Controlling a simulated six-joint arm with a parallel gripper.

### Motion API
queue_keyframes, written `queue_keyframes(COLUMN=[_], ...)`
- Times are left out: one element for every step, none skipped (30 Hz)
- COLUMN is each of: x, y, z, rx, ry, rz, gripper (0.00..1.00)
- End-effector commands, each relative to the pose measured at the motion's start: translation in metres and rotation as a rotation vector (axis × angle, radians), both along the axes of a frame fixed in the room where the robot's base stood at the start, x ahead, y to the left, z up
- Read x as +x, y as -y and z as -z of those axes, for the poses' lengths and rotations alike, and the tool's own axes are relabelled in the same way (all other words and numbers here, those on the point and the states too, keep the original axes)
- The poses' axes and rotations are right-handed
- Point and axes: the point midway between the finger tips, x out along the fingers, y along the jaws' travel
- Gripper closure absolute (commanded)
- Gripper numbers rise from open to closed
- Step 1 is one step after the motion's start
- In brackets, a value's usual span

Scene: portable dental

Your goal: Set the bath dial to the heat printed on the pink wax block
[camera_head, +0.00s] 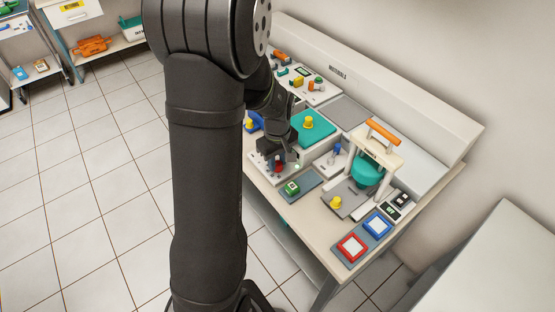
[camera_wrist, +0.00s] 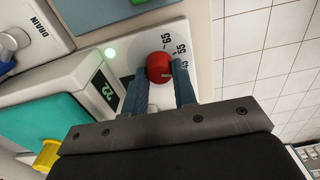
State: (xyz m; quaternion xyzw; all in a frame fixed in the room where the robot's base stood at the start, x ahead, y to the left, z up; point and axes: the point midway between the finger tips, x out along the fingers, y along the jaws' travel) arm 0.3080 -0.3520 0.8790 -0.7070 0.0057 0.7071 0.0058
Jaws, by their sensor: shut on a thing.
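The bath dial is a red round knob (camera_wrist: 158,67) on a pale panel (camera_wrist: 205,50) in the wrist view. The numbers 65 and 55 are legible beside it; a lower one is partly covered. My gripper (camera_wrist: 159,72) is shut on the knob, with one blue finger on each side. A small pale mark shows at the knob's right edge; its exact setting is hard to read. In the head view my gripper (camera_head: 279,153) is over the red knob (camera_head: 278,167), partly hiding it. I cannot make out the pink wax block in either view.
Next to the dial are a lit green lamp (camera_wrist: 110,53) and a display (camera_wrist: 106,91) reading about 22. A teal lid (camera_head: 315,128) with a yellow knob lies behind. An orange-handled stand (camera_head: 383,132) and red (camera_head: 351,247) and blue (camera_head: 377,225) trays are to the right.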

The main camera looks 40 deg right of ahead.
Motion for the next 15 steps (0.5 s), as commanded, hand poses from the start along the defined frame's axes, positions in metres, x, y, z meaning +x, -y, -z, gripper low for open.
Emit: queue_keyframes(x=[-0.0002,-0.0002,-0.0002,-0.0002,-0.0002,-0.0002,-0.0002,-0.0002,-0.0002,-0.0003,-0.0003,-0.0003,-0.0003,-0.0003,-0.0003], y=[0.0002,0.0001,0.0001,0.0000,0.0000,0.0000,-0.0001,-0.0001,-0.0002,-0.0002,-0.0002,-0.0003,-0.0003,-0.0003,-0.0003], z=[-0.0004,-0.0004,-0.0004,-0.0004,-0.0004,-0.0004,-0.0004,-0.0004,-0.0004,-0.0004,-0.0005,-0.0004,-0.0004,-0.0004,-0.0005], rx=[-0.001,-0.001,-0.001,-0.001,-0.001,-0.001,-0.001,-0.001,-0.001,-0.001,-0.001,-0.001,-0.001,-0.001,-0.001], ry=[0.000,0.000,0.000,0.000,0.000,0.000,0.000,0.000,0.000,0.000,0.000,0.000,0.000,0.000,0.000], rz=[-0.042,-0.071,-0.108,-0.137,-0.165,-0.202,-0.229,-0.256,-0.290,-0.315,-0.339,-0.371,-0.393,-0.415,-0.442], gripper=[0.97,0.97,0.97,0.97,0.97,0.97,0.97,0.97,0.97,0.97,0.97,0.97,0.97,0.97,0.97])
